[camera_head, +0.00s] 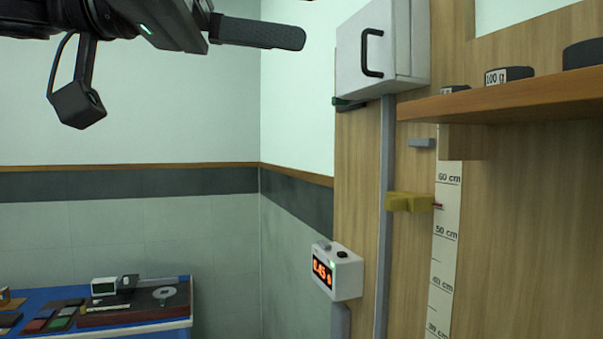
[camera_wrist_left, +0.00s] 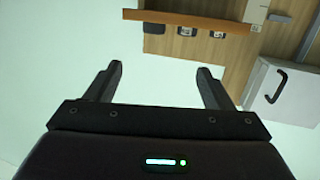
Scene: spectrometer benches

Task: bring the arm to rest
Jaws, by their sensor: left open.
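My left gripper (camera_head: 280,33) is high in the head view, coming in from the upper left, with a dark finger pointing right. It is raised in the air in front of the pale wall, apart from the white box (camera_head: 405,45). In the left wrist view the two dark fingers of my left gripper (camera_wrist_left: 160,70) stand wide apart with nothing between them. The white box with a black handle shows at the right of that view (camera_wrist_left: 278,92). My right gripper is in neither view.
A wooden shelf (camera_head: 500,101) with black weights, one marked 100 g (camera_head: 509,75), juts out at the right. A ruler (camera_head: 446,245), yellow block (camera_head: 408,202) and timer reading 0.45 s (camera_head: 337,272) are on the board. A blue bench (camera_head: 150,330) stands lower left.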

